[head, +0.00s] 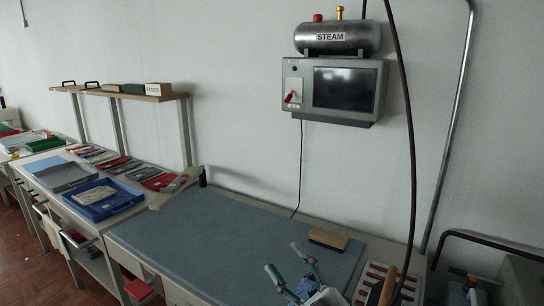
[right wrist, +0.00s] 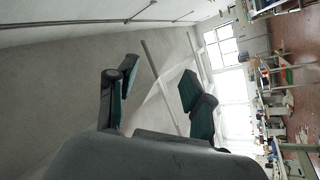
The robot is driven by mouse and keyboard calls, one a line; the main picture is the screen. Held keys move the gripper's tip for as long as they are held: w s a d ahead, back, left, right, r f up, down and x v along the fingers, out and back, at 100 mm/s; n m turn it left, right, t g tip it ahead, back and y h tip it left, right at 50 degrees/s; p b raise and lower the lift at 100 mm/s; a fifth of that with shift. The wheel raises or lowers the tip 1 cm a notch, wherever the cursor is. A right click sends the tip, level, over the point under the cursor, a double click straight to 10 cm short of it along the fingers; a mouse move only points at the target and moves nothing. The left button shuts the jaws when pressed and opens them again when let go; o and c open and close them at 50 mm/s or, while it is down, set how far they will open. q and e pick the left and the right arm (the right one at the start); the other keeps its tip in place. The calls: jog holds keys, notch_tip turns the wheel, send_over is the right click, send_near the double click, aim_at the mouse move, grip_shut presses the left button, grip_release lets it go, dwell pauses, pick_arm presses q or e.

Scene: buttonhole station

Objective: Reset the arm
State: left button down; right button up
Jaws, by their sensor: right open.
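My right gripper (head: 288,264) shows at the bottom of the head view, above the front of the grey-blue mat (head: 215,228). Its two fingers, with green pads, stand apart with nothing between them. In the right wrist view the same gripper (right wrist: 158,88) has its fingers spread, with only the wall, windows and far room behind them. My left gripper is in neither view.
A wooden brush (head: 328,239) lies on the mat's right part. A red-and-white slotted tray (head: 375,280) is right of the mat. Blue (head: 104,208) and grey (head: 58,178) trays stand on the left bench. A hose (head: 408,120) hangs at the right. The mat's middle is clear.

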jog(key=s+d+f+m+g+h, duration=0.2)
jog(key=s+d+f+m+h, duration=0.1)
jog(key=d+f+m+h, duration=0.5)
jog(key=s+d+f+m+g+h, duration=0.2)
jog(key=d+f+m+h, duration=0.4)
jog(key=f, duration=0.5)
jog(key=s+d+f+g, duration=0.2)
jog(key=s+f+g, duration=0.35)
jog(key=s, duration=0.45)
jog(key=s+d+f+g, duration=0.2)
jog(key=s+f+g, duration=0.3)
jog(key=s, duration=0.6)
notch_tip(320, 180, down, 26)
jog(key=s+d+f+g, duration=0.2)
jog(key=s+f, duration=1.5)
jog(key=f, duration=0.1)
jog(key=shift+s+d+h+b, duration=0.2)
jog(key=shift+d+h+b, duration=0.1)
jog(key=shift+b, duration=0.15)
